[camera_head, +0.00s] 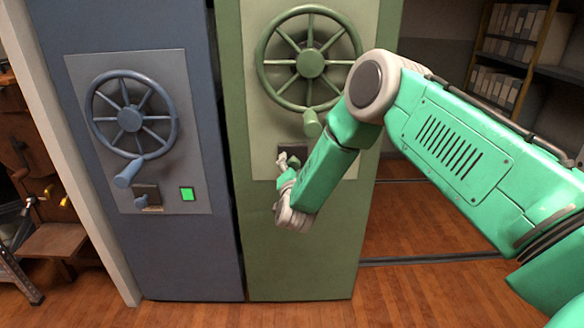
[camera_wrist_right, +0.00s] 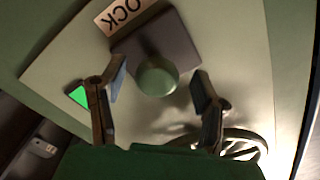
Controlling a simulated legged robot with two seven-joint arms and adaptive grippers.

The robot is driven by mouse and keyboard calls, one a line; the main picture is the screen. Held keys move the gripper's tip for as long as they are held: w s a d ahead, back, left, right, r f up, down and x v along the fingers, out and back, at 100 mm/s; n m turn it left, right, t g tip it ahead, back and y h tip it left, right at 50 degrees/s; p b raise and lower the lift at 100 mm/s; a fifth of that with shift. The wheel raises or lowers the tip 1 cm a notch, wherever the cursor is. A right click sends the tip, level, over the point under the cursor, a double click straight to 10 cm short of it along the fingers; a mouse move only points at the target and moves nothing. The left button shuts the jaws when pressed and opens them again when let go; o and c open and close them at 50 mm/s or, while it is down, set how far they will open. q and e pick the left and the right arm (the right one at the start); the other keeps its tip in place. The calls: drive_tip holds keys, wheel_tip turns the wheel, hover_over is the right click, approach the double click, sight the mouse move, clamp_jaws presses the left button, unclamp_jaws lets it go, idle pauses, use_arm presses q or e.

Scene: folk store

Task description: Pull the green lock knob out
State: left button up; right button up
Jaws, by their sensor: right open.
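The green lock knob (camera_wrist_right: 157,77) is round and sits on a dark square plate (camera_wrist_right: 182,42) in the right wrist view. My right gripper (camera_wrist_right: 158,84) is open, with one finger on either side of the knob and a visible gap at each side. Whether the fingertips reach past the knob's face is hard to tell. In the head view my right gripper (camera_head: 287,162) is in front of the dark plate (camera_head: 298,153) on the green cabinet (camera_head: 300,255). The knob is hidden there. My left gripper is out of view.
A green handwheel (camera_head: 310,62) with a handle (camera_head: 312,124) is just above the lock plate. A blue cabinet (camera_head: 185,260) with its own wheel (camera_head: 130,118) and lock knob (camera_head: 142,202) stands left. A label (camera_wrist_right: 128,12) and a green light (camera_wrist_right: 78,96) are near the knob.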

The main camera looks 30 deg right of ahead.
drive_tip(key=shift+w+d, duration=0.45)
drive_tip(key=shift+w, duration=0.1)
drive_tip(key=shift+d+f, duration=0.1)
drive_tip(key=shift+d, duration=0.2)
drive_tip(key=shift+a, duration=0.15)
clamp_jaws()
drive_tip(key=p+v, duration=0.1)
drive_tip(key=v, duration=0.2)
drive_tip(key=shift+a+p, duration=0.15)
drive_tip(key=shift+p, duration=0.15)
drive_tip(key=shift+s+f, duration=0.1)
drive_tip(key=shift+f, duration=0.2)
unclamp_jaws()
drive_tip(key=shift+s, duration=0.1)
drive_tip(key=shift+a+r, duration=0.1)
drive_tip(key=shift+r, duration=0.2)
